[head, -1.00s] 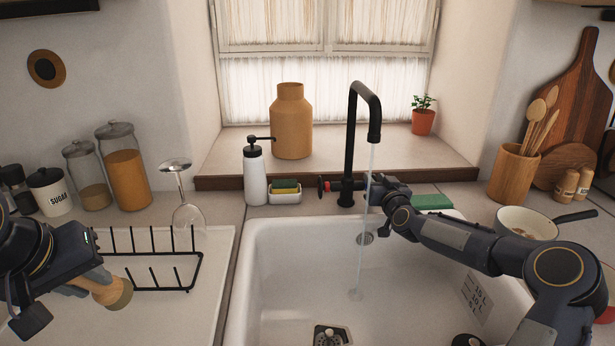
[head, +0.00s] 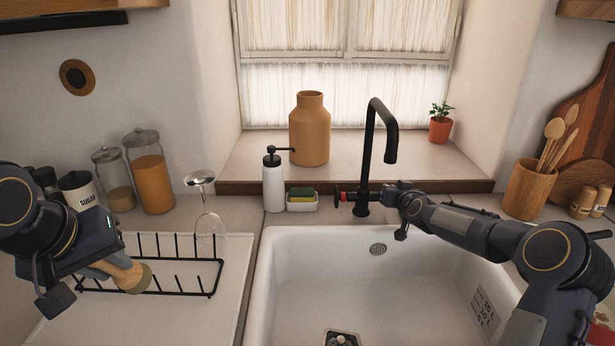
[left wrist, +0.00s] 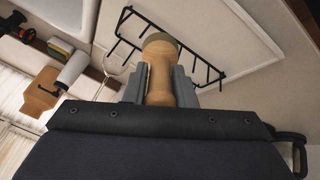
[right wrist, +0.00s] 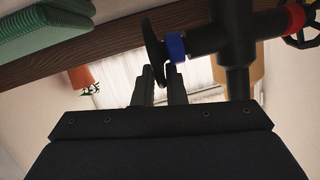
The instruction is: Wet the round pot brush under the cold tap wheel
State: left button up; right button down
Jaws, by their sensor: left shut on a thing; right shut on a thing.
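In the left wrist view the brush (left wrist: 159,75) sits between the two fingers (left wrist: 159,88). The black tap (head: 368,150) stands behind the sink, and no water shows under its spout. My right gripper (head: 394,196) is at the tap's right side. In the right wrist view its fingertips (right wrist: 159,72) are closed on the rim of the cold wheel (right wrist: 154,45), next to a blue collar (right wrist: 176,46).
The white sink (head: 290,240) is empty. A black rack (head: 200,290) and an upturned glass (head: 209,222) stand on the drainboard. A soap bottle (head: 273,184) and a sponge tray (head: 301,206) stand left of the tap. A plant pot (head: 440,130) is on the sill.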

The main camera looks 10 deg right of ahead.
aim_at(121, 283)
jog(key=c, duration=1.5)
grip_release()
